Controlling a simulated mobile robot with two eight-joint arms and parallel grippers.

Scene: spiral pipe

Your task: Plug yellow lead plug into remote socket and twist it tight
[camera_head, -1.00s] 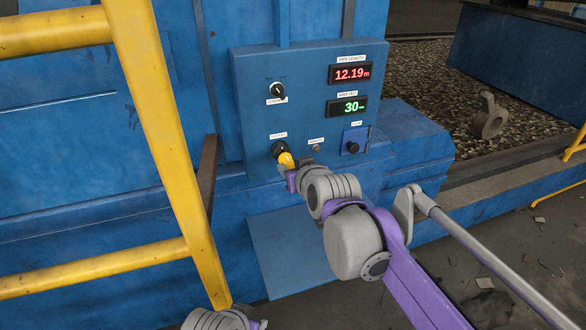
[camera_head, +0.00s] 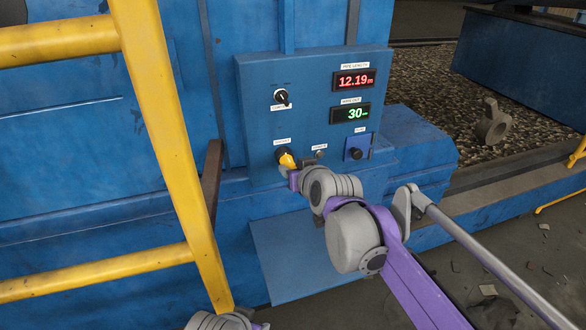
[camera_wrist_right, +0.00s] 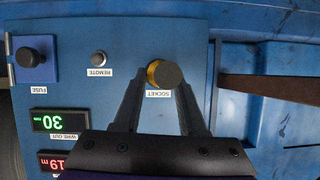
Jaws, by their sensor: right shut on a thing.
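The yellow lead plug (camera_head: 287,161) is at the dark round socket (camera_head: 281,154) low on the blue control panel. It looks in line with the socket and touching it, but I cannot tell how deep it sits. My right gripper (camera_head: 291,168) is shut on the plug from the lower right. In the right wrist view, the two fingers (camera_wrist_right: 160,98) flank the plug, whose round grey-brown end (camera_wrist_right: 168,75) covers most of the socket. A yellow edge shows beside it, above the upside-down SOCKET label.
Beside the socket are a small remote button (camera_head: 319,154) and a fuse holder (camera_head: 356,153). A selector knob (camera_head: 281,97) and two lit displays (camera_head: 354,80) sit above. A yellow railing (camera_head: 165,130) stands at left. A brown bar (camera_head: 211,185) is left of the panel.

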